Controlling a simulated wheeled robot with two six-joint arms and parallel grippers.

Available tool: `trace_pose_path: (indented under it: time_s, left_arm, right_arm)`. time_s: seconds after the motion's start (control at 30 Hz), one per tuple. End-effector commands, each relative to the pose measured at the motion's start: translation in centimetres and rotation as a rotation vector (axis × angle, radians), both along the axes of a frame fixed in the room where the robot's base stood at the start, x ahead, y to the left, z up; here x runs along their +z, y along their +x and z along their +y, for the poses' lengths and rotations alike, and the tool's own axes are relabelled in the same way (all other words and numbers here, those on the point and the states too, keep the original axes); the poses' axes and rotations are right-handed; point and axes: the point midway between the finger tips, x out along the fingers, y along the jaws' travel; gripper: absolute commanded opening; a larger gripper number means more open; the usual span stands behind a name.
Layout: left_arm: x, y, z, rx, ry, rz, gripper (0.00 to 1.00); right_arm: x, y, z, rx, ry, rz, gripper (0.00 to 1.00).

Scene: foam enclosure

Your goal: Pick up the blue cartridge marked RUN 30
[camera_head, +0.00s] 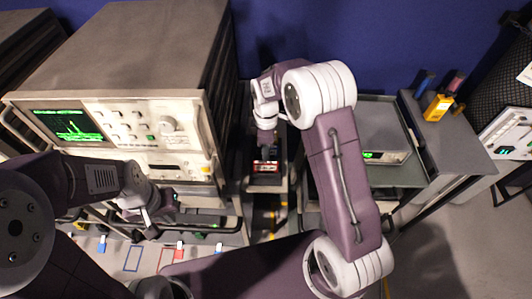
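A small blue object (424,82) stands on the right-hand shelf beside a pinkish-red one (456,80) and a yellow one (438,107). Another small blue piece (102,244) shows low at the left. No RUN 30 marking is readable, so I cannot tell which, if either, is the cartridge. My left gripper (152,222) hangs in front of the large instrument, and I see nothing in it. My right gripper (267,148) points down above a dark item with a red and white part (265,167) in the gap right of the instrument. Its fingertips are dark and unclear.
A large beige instrument with a green screen (68,126) fills the left. A grey unit (385,158) sits right of my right arm. The grey shelf (440,145) carries the small coloured objects. A red piece (179,247) and a blue outline (133,258) lie low at the left.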

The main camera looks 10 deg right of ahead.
Motion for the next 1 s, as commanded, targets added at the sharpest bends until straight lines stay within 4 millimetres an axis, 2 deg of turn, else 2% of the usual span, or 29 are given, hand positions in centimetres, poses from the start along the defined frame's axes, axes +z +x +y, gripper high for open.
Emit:
trace_pose_path:
  time_s: [0.07, 0.2, 0.63, 0.87, 1.0]
  left_arm:
    - [0.0, 0.0, 0.0, 0.0, 0.0, 0.0, 0.0]
    - [0.0, 0.0, 0.0, 0.0, 0.0, 0.0, 0.0]
    - [0.1, 0.0, 0.0, 0.0, 0.0, 0.0, 0.0]
    - [0.5, 0.0, 0.0, 0.0, 0.0, 0.0, 0.0]
    - [0.2, 0.0, 0.0, 0.0, 0.0, 0.0, 0.0]
  right_arm:
    - [0.0, 0.0, 0.0, 0.0, 0.0, 0.0, 0.37]
    - [0.1, 0.0, 0.0, 0.0, 0.0, 0.0, 0.0]
    - [0.6, 0.1, 0.0, 0.0, 0.0, -0.003, 0.0]
    - [4.4, 0.2, 0.0, 0.0, 0.001, -0.005, 0.0]
    - [6.0, -1.9, -2.3, -0.004, 0.001, -0.004, 0.0]
